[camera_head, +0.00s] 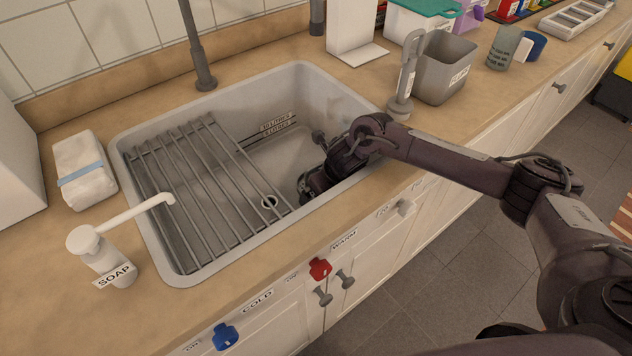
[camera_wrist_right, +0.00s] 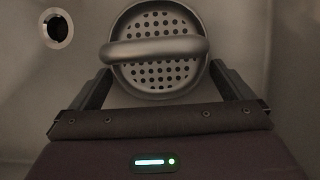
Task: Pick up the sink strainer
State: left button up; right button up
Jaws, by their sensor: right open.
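The sink strainer (camera_wrist_right: 158,78) is a round grey metal disc with many holes and a thick bar handle across it, seen in the right wrist view. My right gripper (camera_wrist_right: 158,88) is open, with one finger at each side of the strainer's lower part. I cannot tell whether the fingers touch it. I cannot make out the strainer for sure there. My left gripper is not in view.
A wire rack (camera_head: 200,190) covers the sink's left part. The open drain hole (camera_head: 269,202) also shows in the wrist view (camera_wrist_right: 57,28). A soap dispenser (camera_head: 108,262), a faucet (camera_head: 202,70), a brush (camera_head: 403,85) and a grey bin (camera_head: 445,70) stand around the sink.

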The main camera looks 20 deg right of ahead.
jog(key=shift+c, duration=0.3)
jog(key=c, duration=0.7)
